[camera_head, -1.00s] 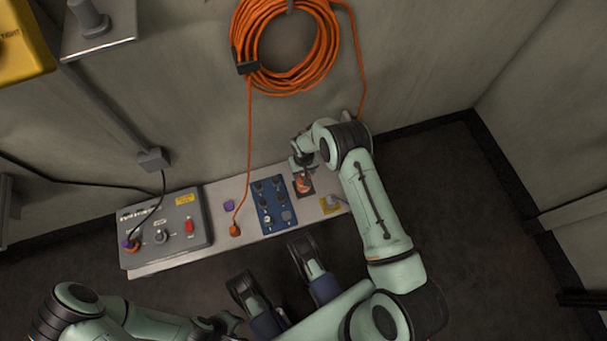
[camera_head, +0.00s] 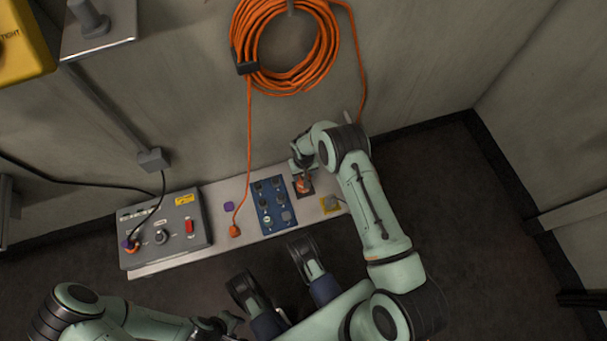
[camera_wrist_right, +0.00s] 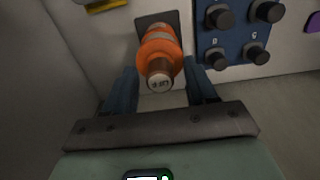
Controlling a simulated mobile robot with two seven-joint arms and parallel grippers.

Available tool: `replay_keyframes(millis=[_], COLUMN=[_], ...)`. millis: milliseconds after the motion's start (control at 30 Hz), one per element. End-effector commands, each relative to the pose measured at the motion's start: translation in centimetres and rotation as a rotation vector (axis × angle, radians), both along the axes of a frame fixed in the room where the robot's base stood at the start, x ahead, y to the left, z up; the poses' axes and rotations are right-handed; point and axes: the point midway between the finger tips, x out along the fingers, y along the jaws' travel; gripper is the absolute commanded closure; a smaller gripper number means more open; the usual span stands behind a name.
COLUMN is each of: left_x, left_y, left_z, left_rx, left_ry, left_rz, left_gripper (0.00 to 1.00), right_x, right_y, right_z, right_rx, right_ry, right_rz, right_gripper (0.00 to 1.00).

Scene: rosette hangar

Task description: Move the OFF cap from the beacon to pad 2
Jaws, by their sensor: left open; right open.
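The orange beacon (camera_head: 304,185) stands on a dark square plate at the right part of the bench. In the right wrist view the beacon (camera_wrist_right: 159,45) has a grey band, and a brownish cap (camera_wrist_right: 159,82) with a small label sits at its end facing the camera. My right gripper (camera_wrist_right: 162,88) is open, its blue fingers on either side of the beacon and cap, with gaps visible. In the head view that gripper (camera_head: 302,165) is partly hidden by its arm. The blue pad board (camera_head: 265,218) carries several dark knobs. My left gripper (camera_head: 222,323) is open at the bottom edge, away from the bench.
A grey control box (camera_head: 165,228) with a red switch stands on the bench's left. An orange cable (camera_head: 247,140) hangs from a wall coil to a plug (camera_head: 235,230) left of the board. A purple piece (camera_head: 229,206) and yellow-marked item (camera_head: 331,204) lie nearby.

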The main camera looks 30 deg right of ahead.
Motion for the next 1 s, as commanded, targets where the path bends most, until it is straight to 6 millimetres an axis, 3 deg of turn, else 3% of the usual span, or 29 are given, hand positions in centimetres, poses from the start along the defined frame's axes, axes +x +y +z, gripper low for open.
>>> replay_keyframes(millis=[267,433,467,1000], left_x=[0.0,0.0,0.0,-0.1], left_y=[0.0,0.0,0.0,0.0], left_z=[0.0,0.0,0.0,0.5], left_rx=[0.000,0.000,0.000,0.000], left_ry=[0.000,0.000,0.000,0.001], left_rz=[0.000,0.000,0.000,0.000], left_gripper=[0.57,0.57,0.57,0.57], right_x=[0.0,0.0,0.0,0.0], right_y=[0.0,0.0,0.0,0.0], right_z=[0.0,0.0,0.0,1.1], right_rx=[0.000,0.000,0.000,0.000], right_ry=[0.000,0.000,0.000,0.000], right_rz=[0.000,0.000,0.000,0.000], right_gripper=[0.44,0.96,1.00,1.00])
